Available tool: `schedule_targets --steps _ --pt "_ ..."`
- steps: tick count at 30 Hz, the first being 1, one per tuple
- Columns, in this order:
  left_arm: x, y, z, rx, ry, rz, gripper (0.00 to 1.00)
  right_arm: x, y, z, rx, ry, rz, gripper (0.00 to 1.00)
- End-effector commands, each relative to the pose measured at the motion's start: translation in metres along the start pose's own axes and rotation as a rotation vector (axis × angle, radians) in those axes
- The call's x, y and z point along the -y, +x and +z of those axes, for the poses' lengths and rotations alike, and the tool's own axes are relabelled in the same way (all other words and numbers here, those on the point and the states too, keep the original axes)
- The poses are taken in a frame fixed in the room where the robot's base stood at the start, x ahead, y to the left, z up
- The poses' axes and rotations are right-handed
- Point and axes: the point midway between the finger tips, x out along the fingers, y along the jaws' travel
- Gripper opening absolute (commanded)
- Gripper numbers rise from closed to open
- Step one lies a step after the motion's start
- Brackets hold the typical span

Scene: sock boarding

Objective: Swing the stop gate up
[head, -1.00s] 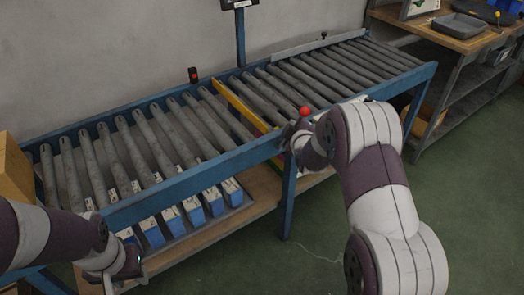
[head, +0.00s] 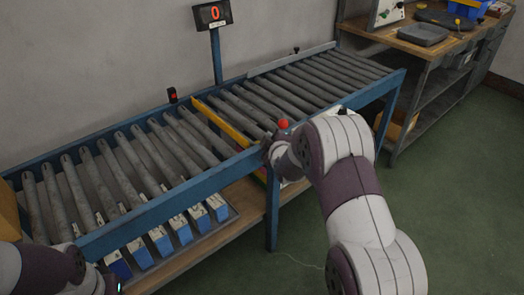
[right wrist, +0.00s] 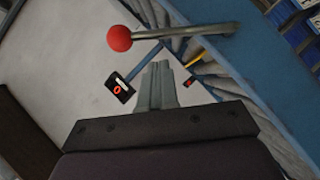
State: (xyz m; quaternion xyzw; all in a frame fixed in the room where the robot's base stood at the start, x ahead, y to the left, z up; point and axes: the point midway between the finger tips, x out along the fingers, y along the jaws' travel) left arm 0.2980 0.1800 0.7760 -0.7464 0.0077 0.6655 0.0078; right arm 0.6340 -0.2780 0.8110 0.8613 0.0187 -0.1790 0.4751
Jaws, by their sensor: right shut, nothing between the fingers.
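The stop gate (head: 225,122) is a yellow bar lying across the roller conveyor, low between the rollers. A red ball knob (head: 283,124) stands at the conveyor's near side, just above my right gripper. In the right wrist view the red knob (right wrist: 119,38) tops a grey metal lever (right wrist: 185,31), beyond my fingertips. My right gripper (right wrist: 158,70) is shut and empty, apart from the knob in that picture. In the head view my right gripper (head: 270,148) is partly hidden by its own wrist. My left gripper (head: 112,284) is mostly cut off at the bottom left.
The blue conveyor frame (head: 190,188) runs along the wall. A display (head: 212,13) reading 0 stands on a post behind it. Several blue-and-white boxes (head: 181,230) sit on the shelf below. A wooden bench (head: 440,38) is at the back right. Green floor is open in front.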

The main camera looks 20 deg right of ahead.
Motion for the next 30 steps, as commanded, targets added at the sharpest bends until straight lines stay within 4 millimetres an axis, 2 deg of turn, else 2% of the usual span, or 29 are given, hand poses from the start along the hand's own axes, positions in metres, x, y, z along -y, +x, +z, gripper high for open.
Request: schedule_targets --steps 1,6,12,18,30 --pt "0.0 -0.006 -0.001 0.0 0.0 0.0 0.43 -0.006 -0.009 -0.003 0.0 0.0 0.0 0.0" --pt "0.0 -0.009 -0.001 0.0 0.0 0.0 0.43 -0.006 -0.052 -0.002 0.0 0.0 0.0 0.0" --pt "0.0 -0.013 -0.002 0.0 0.0 0.0 0.43 -0.007 -0.087 -0.002 -0.001 0.0 0.001 0.0" --pt "0.0 -0.014 -0.002 0.0 0.0 0.0 0.43 -0.007 -0.1 -0.001 -0.001 0.0 0.001 0.0" --pt "0.0 -0.013 -0.002 0.0 0.0 0.0 0.43 -0.007 -0.1 -0.001 -0.001 0.0 0.0 0.0"
